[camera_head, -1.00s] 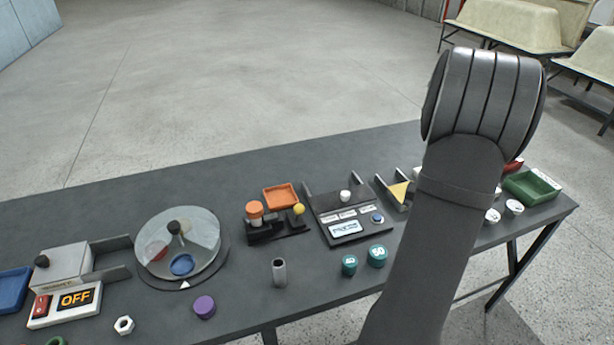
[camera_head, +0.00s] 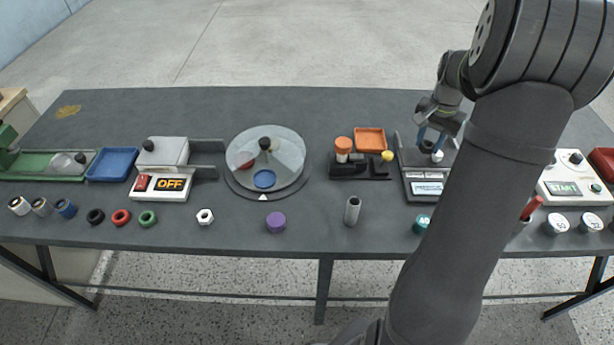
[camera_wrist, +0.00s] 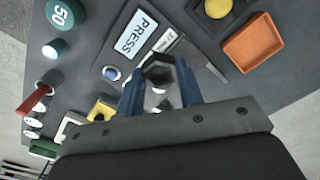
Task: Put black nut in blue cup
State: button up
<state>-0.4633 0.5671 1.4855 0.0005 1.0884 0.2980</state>
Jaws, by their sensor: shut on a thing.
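My gripper (camera_head: 432,138), with blue fingers, is over the press-labelled device at the right middle of the table. In the wrist view its fingers (camera_wrist: 160,88) are shut on a dark six-sided nut (camera_wrist: 158,70), which looks like the black nut. In the head view the held nut is hard to make out. A round blue cup (camera_head: 265,179) sits at the front of the round turntable, under a clear cover with a black knob (camera_head: 265,144). The gripper is well to the right of it and apart from it.
An orange tray (camera_head: 370,139) and a stand with an orange-capped jar (camera_head: 343,148) lie between gripper and turntable. A grey tube (camera_head: 352,210), purple cap (camera_head: 276,222) and white nut (camera_head: 205,216) stand along the front.

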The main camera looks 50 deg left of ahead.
jog(key=s+a+n, duration=0.4)
jog(key=s+a, duration=0.8)
jog(key=a, duration=0.2)
jog(key=n, duration=0.3)
send_over(265, 181)
notch_tip(265, 181, down, 6)
jog(key=shift+w+f, duration=0.1)
jog(key=shift+f, duration=0.1)
jog(key=shift+a+f, duration=0.1)
jog(key=shift+f, duration=1.95)
jog(key=shift+f, duration=0.1)
